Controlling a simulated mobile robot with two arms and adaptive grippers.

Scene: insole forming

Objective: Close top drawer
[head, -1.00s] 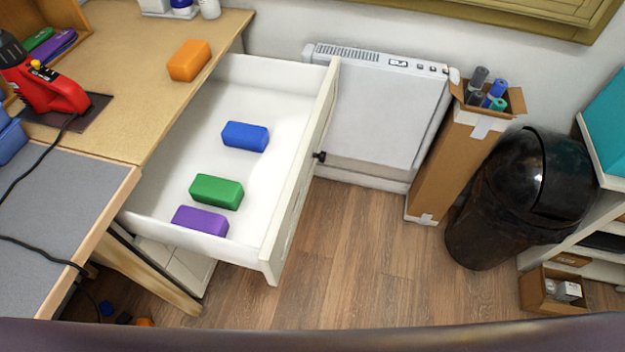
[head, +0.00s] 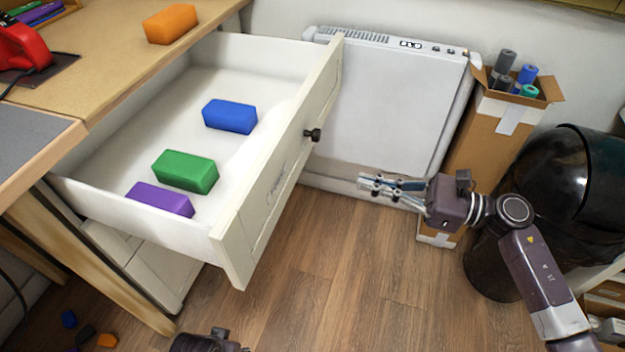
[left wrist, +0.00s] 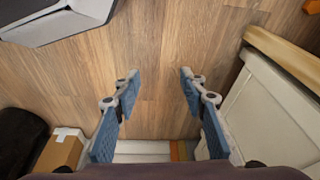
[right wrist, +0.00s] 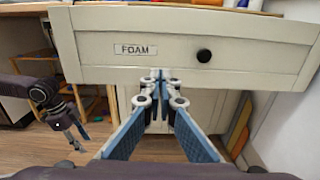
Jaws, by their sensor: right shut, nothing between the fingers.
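The white top drawer (head: 232,228) is pulled far out from under the workbench in the head view. A blue block (head: 230,116), a green block (head: 186,171) and a purple block (head: 161,199) lie inside it. Its front carries a dark round knob (head: 312,135), and a FOAM label (right wrist: 135,50) shows in the right wrist view. My right gripper (head: 368,184) is shut and empty, in front of the drawer and apart from it. It points at the front's lower edge in the right wrist view (right wrist: 159,78). My left gripper (left wrist: 157,75) is open and empty above the floor.
An orange block (head: 171,23) sits on the benchtop. A white heater panel (head: 385,100) stands at the wall behind the drawer. A cardboard box with rolls (head: 480,130) and a black bin (head: 590,195) stand at the right. Wood floor (head: 330,270) is clear before the drawer.

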